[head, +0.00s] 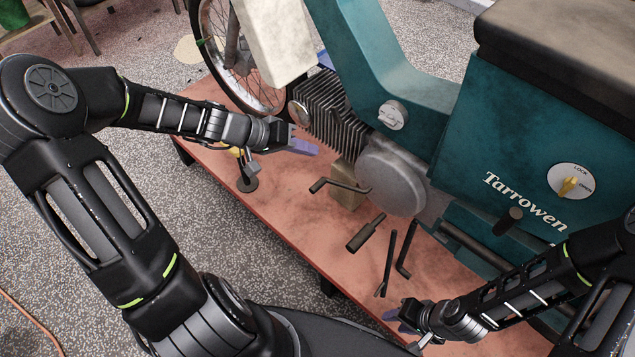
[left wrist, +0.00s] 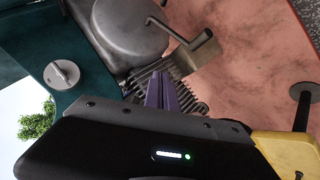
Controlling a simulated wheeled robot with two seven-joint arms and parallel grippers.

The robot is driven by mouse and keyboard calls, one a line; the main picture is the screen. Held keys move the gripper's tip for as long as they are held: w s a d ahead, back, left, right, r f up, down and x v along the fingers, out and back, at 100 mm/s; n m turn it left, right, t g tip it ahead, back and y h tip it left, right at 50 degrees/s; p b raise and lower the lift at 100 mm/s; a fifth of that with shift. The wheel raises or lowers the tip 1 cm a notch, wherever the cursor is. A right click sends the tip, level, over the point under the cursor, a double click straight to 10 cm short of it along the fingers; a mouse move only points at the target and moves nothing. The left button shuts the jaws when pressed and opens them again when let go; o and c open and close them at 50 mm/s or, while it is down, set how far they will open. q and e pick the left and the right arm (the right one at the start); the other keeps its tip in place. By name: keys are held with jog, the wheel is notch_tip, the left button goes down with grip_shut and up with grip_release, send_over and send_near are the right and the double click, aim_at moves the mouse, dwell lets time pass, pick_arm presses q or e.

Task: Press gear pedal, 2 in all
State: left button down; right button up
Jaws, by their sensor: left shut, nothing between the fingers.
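A dark bent lever (head: 345,186), which looks like the gear pedal, sticks out beside the round grey engine cover (head: 390,178). In the left wrist view the lever (left wrist: 188,47) shows above the fingers, next to the engine cover (left wrist: 130,27). My left gripper (head: 305,147) is shut and empty, with its purple fingers above and left of the lever, near the engine's cooling fins. The fingers (left wrist: 163,92) look apart from the lever. My right gripper (head: 397,314) is low at the platform's front edge, away from this lever; its finger gap is unclear.
The teal motorbike (head: 480,130) stands on a reddish platform (head: 285,205). More dark levers (head: 365,233) project from its lower side, between my two grippers. A dark round-based stand (head: 247,184) is below my left wrist.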

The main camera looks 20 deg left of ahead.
pick_arm(q)
jog(key=b, duration=0.5)
send_over(316, 184)
jog(key=a, duration=0.1)
notch_tip(316, 184, down, 7)
jog(key=shift+s+f+b, duration=0.1)
jog(key=shift+f+b, duration=0.5)
jog(key=shift+b, duration=0.25)
dwell(0.9)
jog(key=shift+f+b, duration=0.4)
jog(key=shift+b, duration=0.2)
jog(key=shift+s+d+f+b, duration=0.1)
jog(key=shift+d+f+b, duration=0.05)
jog(key=shift+f+b, duration=0.65)
jog(key=shift+s+d+f+b, duration=0.1)
jog(key=shift+d+f+b, duration=0.05)
jog(key=shift+f+b, duration=0.6)
dwell(1.4)
jog(key=shift+r, duration=0.2)
dwell(0.3)
jog(key=shift+w+a+r+p, duration=0.1)
jog(key=shift+a+r+p, duration=0.1)
jog(key=shift+r+p, duration=0.55)
jog(key=shift+w+a+r+p, duration=0.15)
jog(key=shift+r+p, duration=0.3)
jog(key=shift+r, duration=0.6)
